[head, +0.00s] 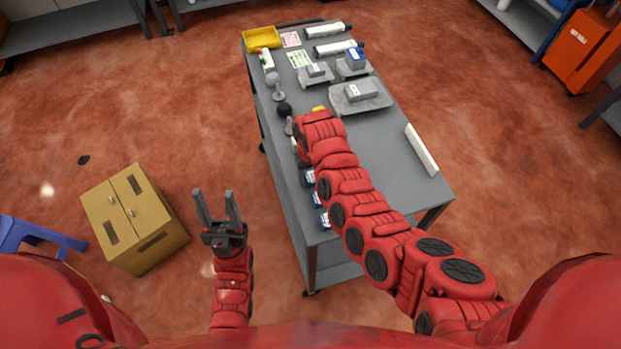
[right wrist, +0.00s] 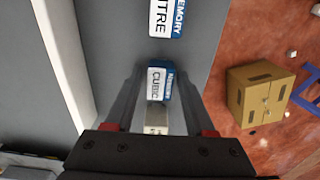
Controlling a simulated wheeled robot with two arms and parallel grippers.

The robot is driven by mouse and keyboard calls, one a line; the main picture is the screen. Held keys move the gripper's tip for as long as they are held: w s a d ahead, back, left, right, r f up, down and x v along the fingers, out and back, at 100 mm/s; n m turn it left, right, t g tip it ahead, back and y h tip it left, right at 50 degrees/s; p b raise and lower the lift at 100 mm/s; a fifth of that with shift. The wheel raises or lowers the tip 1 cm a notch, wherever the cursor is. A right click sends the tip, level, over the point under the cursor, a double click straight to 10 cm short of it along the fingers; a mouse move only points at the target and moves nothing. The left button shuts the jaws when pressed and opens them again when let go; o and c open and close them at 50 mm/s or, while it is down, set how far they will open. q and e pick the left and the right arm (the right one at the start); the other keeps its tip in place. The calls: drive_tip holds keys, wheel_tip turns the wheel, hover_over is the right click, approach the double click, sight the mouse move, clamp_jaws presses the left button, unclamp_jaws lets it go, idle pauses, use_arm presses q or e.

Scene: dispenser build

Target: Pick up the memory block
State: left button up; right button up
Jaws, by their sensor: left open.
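A white and blue block marked CUBIC (right wrist: 158,84), its blue edge lettered in part like MEMORY, lies on the grey table between my right gripper's fingers in the right wrist view. A second block marked ITRE and MEMORY (right wrist: 168,18) lies beyond it, cut off by the frame. A grey block with a pale label (right wrist: 156,117) shows closer to the palm. My right gripper (right wrist: 159,72) is open, with gaps beside the CUBIC block; my arm hides it in the head view. My left gripper (head: 217,192) is open and empty, left of the table.
The grey table (head: 386,146) holds a yellow tray (head: 262,37), grey plates with blocks, and a white bar (head: 421,150) along its right edge. Blue and white blocks (head: 316,199) show along the left edge beside my arm. A tan cabinet (head: 136,217) stands on the floor at left.

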clamp_jaws()
drive_tip(key=shift+r, duration=0.1)
idle(0.3)
